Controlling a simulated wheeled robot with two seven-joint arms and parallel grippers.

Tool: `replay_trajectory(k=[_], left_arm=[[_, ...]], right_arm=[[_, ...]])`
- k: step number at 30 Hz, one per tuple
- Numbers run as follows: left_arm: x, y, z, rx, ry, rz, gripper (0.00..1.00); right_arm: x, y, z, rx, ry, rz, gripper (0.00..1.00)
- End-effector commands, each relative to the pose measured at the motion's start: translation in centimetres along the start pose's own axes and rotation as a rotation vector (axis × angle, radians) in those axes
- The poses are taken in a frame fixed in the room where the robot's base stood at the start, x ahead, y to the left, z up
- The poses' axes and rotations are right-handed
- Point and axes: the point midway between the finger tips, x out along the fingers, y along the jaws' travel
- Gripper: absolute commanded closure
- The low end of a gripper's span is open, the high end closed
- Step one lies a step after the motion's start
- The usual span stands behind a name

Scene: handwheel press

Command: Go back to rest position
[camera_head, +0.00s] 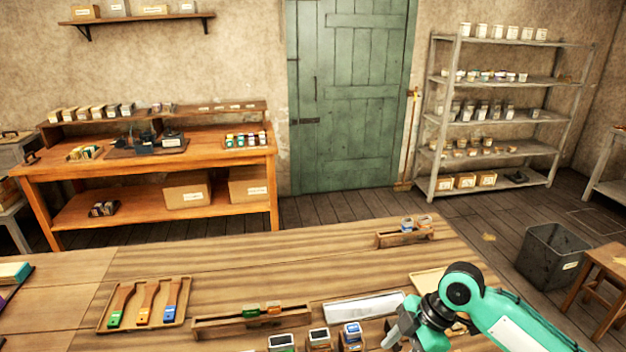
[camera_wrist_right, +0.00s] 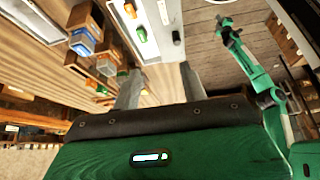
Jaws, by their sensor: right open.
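My right arm enters the head view from the lower right. My right gripper (camera_head: 394,334) is low over the front of the wooden table, near the small containers. In the right wrist view its two grey fingers (camera_wrist_right: 160,86) stand apart with nothing seen between them. The left gripper is outside the head view. A teal arm in the upper right of the wrist view appears to be my left arm; its end (camera_wrist_right: 225,24) is too small to tell open or shut.
Small labelled containers (camera_head: 320,339) line the table's front edge beside my right gripper. Behind them are a long wooden holder (camera_head: 218,328), a pale flat piece (camera_head: 365,306) and a brush tray (camera_head: 172,322). A small rack (camera_head: 390,240) stands farther back. The middle of the table is clear.

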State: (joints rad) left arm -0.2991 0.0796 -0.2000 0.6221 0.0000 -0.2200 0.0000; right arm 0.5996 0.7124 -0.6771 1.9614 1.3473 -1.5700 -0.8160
Motion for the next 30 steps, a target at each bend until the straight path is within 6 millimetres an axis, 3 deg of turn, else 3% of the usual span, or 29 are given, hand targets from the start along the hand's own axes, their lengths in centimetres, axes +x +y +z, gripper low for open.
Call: replay_trajectory(k=[5,11,18,24,30], left_arm=[[0.0,-0.1,-0.5,0.000,0.006,-0.002,1.00],[0.0,0.0,0.3,0.000,-0.005,0.000,1.00],[0.0,0.0,0.3,0.000,-0.005,0.000,1.00],[0.0,0.0,0.3,0.000,-0.004,0.000,1.00],[0.0,0.0,0.2,0.000,-0.003,0.000,1.00]], right_arm=[[2.3,-1.2,-0.4,0.048,0.001,0.023,0.57],[5.6,-3.3,-0.8,0.153,0.004,0.078,0.57],[9.2,-6.8,-0.7,0.392,0.012,0.195,0.57],[10.7,-10.1,0.6,0.645,0.006,0.304,0.57],[11.1,-14.1,3.3,0.930,-0.031,0.420,0.57]])
